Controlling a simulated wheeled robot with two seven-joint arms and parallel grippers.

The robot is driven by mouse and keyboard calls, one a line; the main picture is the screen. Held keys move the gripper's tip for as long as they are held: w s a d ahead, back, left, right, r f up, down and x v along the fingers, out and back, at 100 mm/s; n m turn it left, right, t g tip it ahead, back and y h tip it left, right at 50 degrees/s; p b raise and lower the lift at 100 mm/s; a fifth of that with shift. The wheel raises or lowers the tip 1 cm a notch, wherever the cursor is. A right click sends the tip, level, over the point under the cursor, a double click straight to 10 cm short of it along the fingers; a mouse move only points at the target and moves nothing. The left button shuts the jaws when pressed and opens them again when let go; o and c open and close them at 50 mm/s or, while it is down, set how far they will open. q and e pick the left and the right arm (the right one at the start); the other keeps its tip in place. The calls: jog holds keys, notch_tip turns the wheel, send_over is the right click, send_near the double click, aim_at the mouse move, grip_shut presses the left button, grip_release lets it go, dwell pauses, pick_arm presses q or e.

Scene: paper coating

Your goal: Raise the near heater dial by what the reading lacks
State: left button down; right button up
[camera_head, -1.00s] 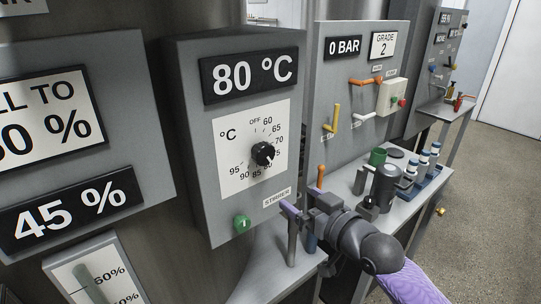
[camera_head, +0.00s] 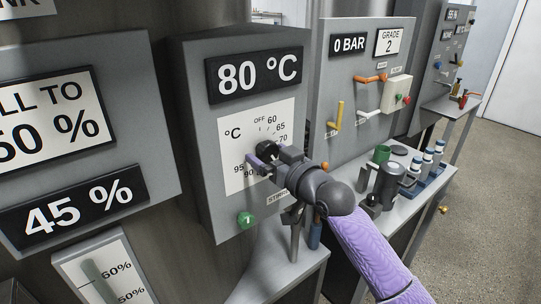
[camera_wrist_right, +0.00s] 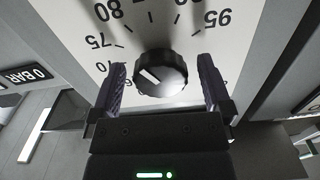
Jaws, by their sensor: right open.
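The heater dial (camera_head: 268,147) is a black knob on a white scale plate (camera_head: 232,167) of the grey heater panel. A black display (camera_head: 256,76) above it reads 80 °C. My right gripper (camera_head: 264,157) is at the dial and partly covers it and the scale in the head view. In the wrist view the dial (camera_wrist_right: 160,73) sits between the two open purple fingers (camera_wrist_right: 162,86), with a visible gap on each side. Its white pointer mark points left, towards the 70 to 75 side; the exact value is unclear. My left gripper is not in view.
A green button (camera_head: 246,218) sits low on the heater panel. Left of it is a display (camera_head: 73,211) reading 45 %.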

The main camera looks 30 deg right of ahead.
jog(key=c, duration=1.2)
jog(key=shift+r+m+p, duration=0.1)
jog(key=shift+m+p, duration=0.3)
jog(key=shift+p, duration=0.1)
jog(key=shift+r+m+p, duration=0.1)
jog(key=shift+m+p, duration=0.8)
jog(key=shift+p, duration=0.05)
jog(key=shift+m+p, duration=0.95)
jog(key=shift+m, duration=0.35)
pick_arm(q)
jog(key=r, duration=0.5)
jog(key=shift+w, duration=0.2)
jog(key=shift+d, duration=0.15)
pick_arm(e)
jog(key=shift+m, duration=0.4)
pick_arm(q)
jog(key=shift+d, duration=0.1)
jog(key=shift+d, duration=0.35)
